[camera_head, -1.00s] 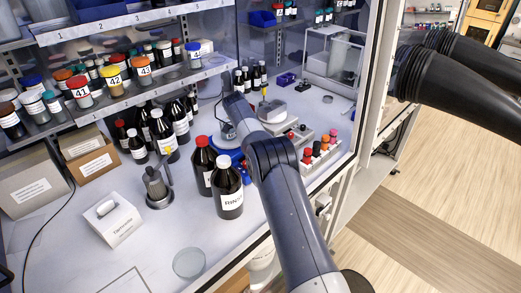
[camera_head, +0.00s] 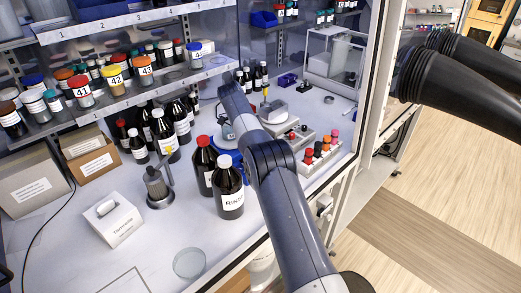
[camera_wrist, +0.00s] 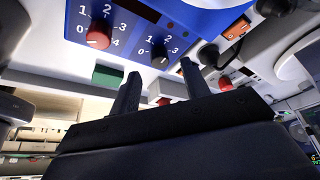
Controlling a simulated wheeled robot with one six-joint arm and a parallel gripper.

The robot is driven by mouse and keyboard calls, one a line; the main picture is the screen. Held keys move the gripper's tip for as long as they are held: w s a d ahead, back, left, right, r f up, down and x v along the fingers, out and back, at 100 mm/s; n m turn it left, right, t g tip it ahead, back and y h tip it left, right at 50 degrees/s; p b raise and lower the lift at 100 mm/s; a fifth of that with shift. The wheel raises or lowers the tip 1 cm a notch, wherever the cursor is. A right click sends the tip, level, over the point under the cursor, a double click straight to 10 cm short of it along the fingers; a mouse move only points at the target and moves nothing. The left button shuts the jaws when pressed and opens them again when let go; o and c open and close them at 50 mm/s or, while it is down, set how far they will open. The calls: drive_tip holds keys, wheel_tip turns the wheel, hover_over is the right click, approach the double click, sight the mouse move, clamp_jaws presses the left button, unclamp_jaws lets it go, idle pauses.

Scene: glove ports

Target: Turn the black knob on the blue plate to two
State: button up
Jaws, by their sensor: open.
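The blue plate (camera_wrist: 195,18) fills the top of the wrist view. It carries a red knob (camera_wrist: 98,39) at left and a black knob (camera_wrist: 159,52) right of it, each ringed by white numbers. I cannot tell which number the black knob points to. My gripper (camera_wrist: 160,70) is open and empty. Its two dark fingertips stand to the left and right just below the black knob in the picture. I cannot tell whether they touch it. In the head view my arm hides the knobs, and the gripper is not clear.
A metal holder (camera_head: 158,188) stands farther left. A rack of colour-capped vials (camera_head: 320,152) stands right of my arm, near the bench edge. A glass dish (camera_head: 189,263) lies at the front.

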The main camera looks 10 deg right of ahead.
drive_tip(key=p+v, duration=0.1)
drive_tip(key=v, duration=0.2)
drive_tip(key=shift+a+r, duration=0.2)
drive_tip(key=shift+r, duration=0.15)
drive_tip(key=shift+f, duration=0.1)
drive_tip(key=b+x, duration=0.1)
drive_tip(key=x, duration=0.1)
drive_tip(key=shift+d+f, duration=0.2)
drive_tip(key=shift+f, duration=0.05)
drive_tip(key=x, duration=0.4)
drive_tip(key=shift+d+f+p, duration=0.2)
drive_tip(key=shift+f+p, duration=0.1)
drive_tip(key=shift+p, duration=0.05)
drive_tip(key=shift+f+b, duration=0.15)
drive_tip(key=shift+b, duration=0.15)
drive_tip(key=shift+n, duration=0.3)
